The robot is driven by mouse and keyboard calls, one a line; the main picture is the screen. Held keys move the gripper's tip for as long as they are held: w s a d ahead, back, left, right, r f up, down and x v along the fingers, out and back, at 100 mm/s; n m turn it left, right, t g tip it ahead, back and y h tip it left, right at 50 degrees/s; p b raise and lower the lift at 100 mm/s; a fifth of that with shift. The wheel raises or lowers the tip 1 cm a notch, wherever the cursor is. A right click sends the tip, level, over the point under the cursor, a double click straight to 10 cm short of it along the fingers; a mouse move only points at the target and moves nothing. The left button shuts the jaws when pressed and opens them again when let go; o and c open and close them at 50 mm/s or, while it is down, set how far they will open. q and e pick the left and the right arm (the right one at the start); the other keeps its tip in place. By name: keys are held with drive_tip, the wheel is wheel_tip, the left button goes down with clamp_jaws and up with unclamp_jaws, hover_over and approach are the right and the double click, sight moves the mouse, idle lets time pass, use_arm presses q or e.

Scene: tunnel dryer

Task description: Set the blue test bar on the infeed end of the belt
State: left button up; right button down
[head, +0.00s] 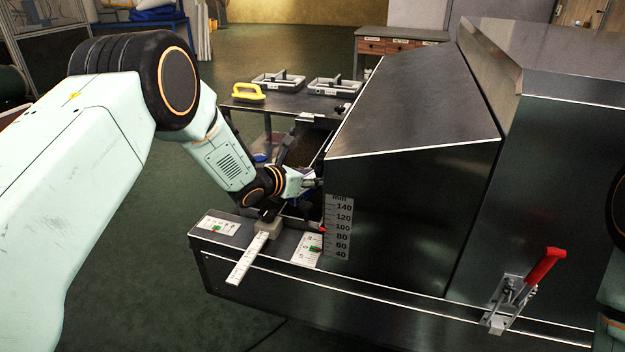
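My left arm reaches in from the left. Its gripper (308,184) is at the mouth of the steel tunnel housing (415,205), beside the height scale marked in mm (339,228). The fingers are small and partly hidden, so I cannot tell whether they are open or shut or hold anything. I cannot make out the blue test bar. A small blue patch (260,157) shows behind my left wrist, but I cannot tell what it is. The infeed end of the belt is mostly hidden by my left arm and the housing. My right gripper is out of view.
A red-handled toggle clamp (541,268) sticks up at the front right. A white label strip (247,258) lies across the front ledge (283,247). Behind, a dark table (290,103) carries a yellow handled tool (249,92) and two grey trays (334,87). Open floor lies at the left.

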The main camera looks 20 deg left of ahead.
use_arm(q)
drive_tip(key=shift+w+f, duration=0.25)
drive_tip(key=shift+f, duration=0.1)
drive_tip(key=o, duration=0.8)
drive_tip(key=shift+a, duration=0.1)
drive_tip(key=o, duration=0.4)
drive_tip(key=shift+s+r, duration=0.2)
drive_tip(key=shift+w+f, duration=0.1)
drive_tip(key=shift+f, duration=0.05)
